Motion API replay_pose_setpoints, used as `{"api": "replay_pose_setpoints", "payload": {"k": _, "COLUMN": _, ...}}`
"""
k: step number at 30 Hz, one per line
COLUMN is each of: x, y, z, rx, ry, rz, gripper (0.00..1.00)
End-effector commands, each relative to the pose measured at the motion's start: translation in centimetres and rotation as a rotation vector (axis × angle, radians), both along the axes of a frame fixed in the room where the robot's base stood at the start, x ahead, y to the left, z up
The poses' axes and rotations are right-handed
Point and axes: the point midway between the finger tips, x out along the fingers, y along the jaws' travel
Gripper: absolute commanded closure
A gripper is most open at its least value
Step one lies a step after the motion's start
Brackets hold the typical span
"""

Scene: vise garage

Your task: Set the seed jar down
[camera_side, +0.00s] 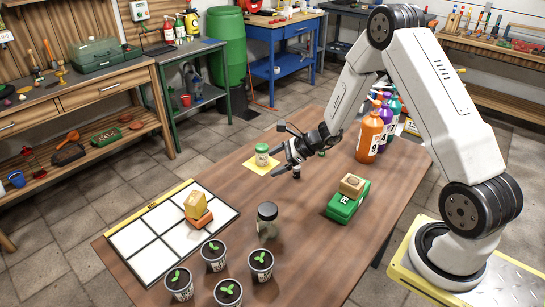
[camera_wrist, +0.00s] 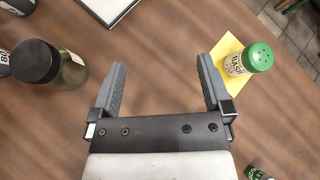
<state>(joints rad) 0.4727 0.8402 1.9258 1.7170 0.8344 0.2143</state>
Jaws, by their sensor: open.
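The seed jar (camera_side: 262,155) has a green lid and a pale label. It stands upright on a yellow square (camera_side: 252,168) on the wooden table. In the wrist view the jar (camera_wrist: 247,60) shows a label that seems to begin "BASI", with the yellow square (camera_wrist: 229,46) partly under it. My gripper (camera_side: 281,163) is just to the right of the jar in the side view. In the wrist view my gripper (camera_wrist: 162,66) is open, with only bare table between the fingers. The jar is outside the jaws, beyond the right finger.
A dark-lidded glass jar (camera_side: 267,222) stands nearer the front, beside several seedling pots (camera_side: 213,256). A white-panelled board (camera_side: 150,245) holds orange and yellow blocks. A green box (camera_side: 346,203) with a brown block on it and bottles (camera_side: 369,135) stand to the right.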

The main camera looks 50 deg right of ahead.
Motion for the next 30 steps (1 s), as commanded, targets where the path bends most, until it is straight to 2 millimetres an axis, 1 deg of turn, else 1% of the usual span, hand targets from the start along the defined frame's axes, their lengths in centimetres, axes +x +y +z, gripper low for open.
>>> {"api": "replay_pose_setpoints", "payload": {"k": 1, "x": -0.8, "y": 1.5, "z": 0.7, "rx": -0.048, "ry": 0.006, "rz": 0.084, "gripper": 0.0}}
{"api": "replay_pose_setpoints", "payload": {"k": 6, "x": -4.1, "y": 5.0, "z": 2.1, "rx": -0.217, "ry": 0.025, "rz": 0.36, "gripper": 0.0}}
{"api": "replay_pose_setpoints", "payload": {"k": 12, "x": -8.2, "y": 7.7, "z": 3.6, "rx": -0.428, "ry": 0.018, "rz": 0.68, "gripper": 0.0}}
{"api": "replay_pose_setpoints", "payload": {"k": 15, "x": -10.2, "y": 8.5, "z": 4.3, "rx": -0.537, "ry": 0.002, "rz": 0.836, "gripper": 0.0}}
{"api": "replay_pose_setpoints", "payload": {"k": 21, "x": -13.7, "y": 9.4, "z": 5.8, "rx": -0.764, "ry": -0.053, "rz": 1.146, "gripper": 0.0}}
{"api": "replay_pose_setpoints", "payload": {"k": 30, "x": -17.7, "y": 9.7, "z": 8.0, "rx": -1.111, "ry": -0.196, "rz": 1.59, "gripper": 0.0}}
